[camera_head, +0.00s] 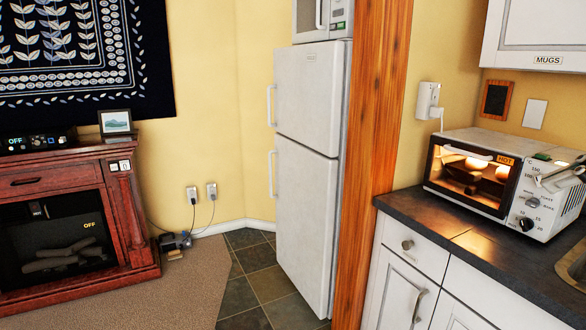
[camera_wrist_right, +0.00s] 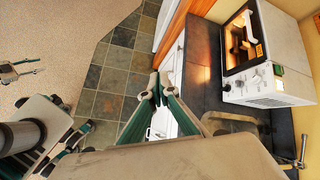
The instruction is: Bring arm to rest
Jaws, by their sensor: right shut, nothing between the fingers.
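My right gripper (camera_head: 566,172) shows at the right edge of the head view, in front of the toaster oven's control side and partly cut off. In the right wrist view the right gripper (camera_wrist_right: 158,88) has its green and grey fingers together, with nothing between them. Below it there, the white drawers of the counter show. A small grey and green shape at the left edge of the wrist view looks like my left gripper (camera_wrist_right: 16,72), over the carpet; it is too small to read its jaws. The left arm is not in the head view.
A lit toaster oven (camera_head: 470,190) marked HOT stands on the dark counter (camera_head: 490,255). A sink edge (camera_head: 573,262) is at far right. A white fridge (camera_head: 305,150) and wooden post (camera_head: 372,160) stand mid-view.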

